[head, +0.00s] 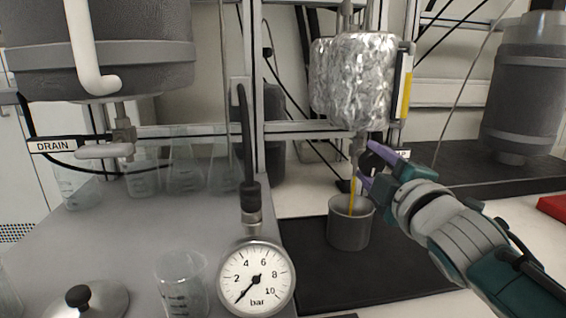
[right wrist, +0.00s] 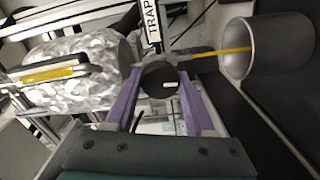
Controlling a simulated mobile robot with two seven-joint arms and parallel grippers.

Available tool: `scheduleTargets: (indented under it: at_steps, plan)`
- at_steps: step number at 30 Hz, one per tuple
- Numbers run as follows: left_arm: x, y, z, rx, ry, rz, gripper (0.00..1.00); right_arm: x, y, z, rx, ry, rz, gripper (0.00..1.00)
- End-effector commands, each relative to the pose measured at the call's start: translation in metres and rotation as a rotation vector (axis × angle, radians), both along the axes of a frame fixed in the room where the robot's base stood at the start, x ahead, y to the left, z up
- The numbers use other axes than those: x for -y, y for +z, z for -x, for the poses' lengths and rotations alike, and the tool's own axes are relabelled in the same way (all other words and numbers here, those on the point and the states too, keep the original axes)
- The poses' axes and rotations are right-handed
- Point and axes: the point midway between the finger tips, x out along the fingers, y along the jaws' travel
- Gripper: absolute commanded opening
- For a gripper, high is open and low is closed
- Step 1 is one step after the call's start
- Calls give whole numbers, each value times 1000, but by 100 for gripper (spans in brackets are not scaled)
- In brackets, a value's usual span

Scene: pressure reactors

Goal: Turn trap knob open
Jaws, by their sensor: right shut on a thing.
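The trap knob (right wrist: 160,85) is a dark round knob with a white mark, below the foil-wrapped trap vessel (head: 352,80). My right gripper (head: 368,165) has purple fingers and is shut on the knob, which is partly hidden by the fingers in the head view. In the right wrist view the fingers (right wrist: 162,88) sit on either side of the knob. A yellow stream (head: 352,192) runs from the outlet down into the grey cup (head: 349,232) beneath it. A TRAP label (right wrist: 153,24) shows beside the knob in the right wrist view. My left gripper is not in view.
A pressure gauge (head: 256,279) stands in front, its needle at the low end. A beaker (head: 182,283) and a lid (head: 88,300) are at the lower left. A grey vessel with a DRAIN label (head: 52,146) is at left. The black mat (head: 310,285) around the cup is clear.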

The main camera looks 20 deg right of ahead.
Motion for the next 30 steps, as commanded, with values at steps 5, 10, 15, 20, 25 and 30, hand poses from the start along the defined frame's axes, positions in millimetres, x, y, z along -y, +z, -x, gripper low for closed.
scheduleTargets:
  at_steps: [5, 10, 15, 20, 25, 30]
  plan:
    - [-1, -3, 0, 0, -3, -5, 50, 0, -1, 0, -17, 0, 72, 0]
    - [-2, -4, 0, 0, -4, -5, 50, 0, 0, 0, -25, 0, 106, 0]
    - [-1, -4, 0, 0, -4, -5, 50, 0, 0, 0, -29, 0, 119, 0]
    - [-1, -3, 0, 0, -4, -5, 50, 0, 0, 0, -29, 0, 120, 0]
    - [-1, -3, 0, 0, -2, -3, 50, 0, 0, 0, -29, 0, 120, 56]
    - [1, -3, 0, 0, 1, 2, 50, 0, 0, 0, -28, 0, 118, 76]
